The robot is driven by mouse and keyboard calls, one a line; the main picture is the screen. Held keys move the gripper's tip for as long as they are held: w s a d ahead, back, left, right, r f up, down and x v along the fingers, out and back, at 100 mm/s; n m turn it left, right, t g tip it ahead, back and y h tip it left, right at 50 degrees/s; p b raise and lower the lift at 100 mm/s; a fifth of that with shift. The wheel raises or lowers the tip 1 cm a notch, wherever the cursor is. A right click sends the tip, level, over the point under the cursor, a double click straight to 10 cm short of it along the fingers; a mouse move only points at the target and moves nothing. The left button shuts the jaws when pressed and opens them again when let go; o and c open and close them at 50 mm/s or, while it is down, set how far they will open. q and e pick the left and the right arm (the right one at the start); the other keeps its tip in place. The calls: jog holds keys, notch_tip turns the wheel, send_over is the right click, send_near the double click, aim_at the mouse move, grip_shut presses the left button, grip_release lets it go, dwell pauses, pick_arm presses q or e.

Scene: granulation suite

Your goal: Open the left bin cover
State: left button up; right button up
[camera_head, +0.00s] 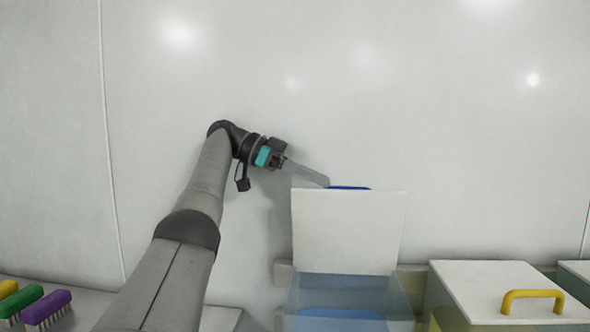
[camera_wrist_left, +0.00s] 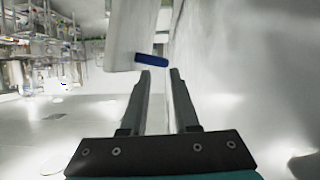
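The left bin cover (camera_head: 348,235) is a white panel standing upright, raised at the back of the left bin (camera_head: 400,311). The bin's bluish inside shows below it, open at the top. Its blue handle (camera_head: 348,188) peeks over the cover's top edge, mostly hidden behind it. In the left wrist view the cover (camera_wrist_left: 131,35) and blue handle (camera_wrist_left: 151,60) lie just past the fingertips. My left gripper (camera_head: 326,182) is at the upper left of the cover. Its fingers (camera_wrist_left: 161,74) are apart with nothing between them. My right gripper is not in view.
A shut bin (camera_head: 495,287) with a white cover and yellow handle (camera_head: 532,295) stands to the right; part of another shows at the edge. Several coloured brushes (camera_head: 46,306) lie at the lower left. A pale wall (camera_head: 430,110) rises close behind the bins.

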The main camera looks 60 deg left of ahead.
pick_arm(q)
jog(key=shift+v, duration=2.4)
jog(key=shift+s+a+f, duration=0.1)
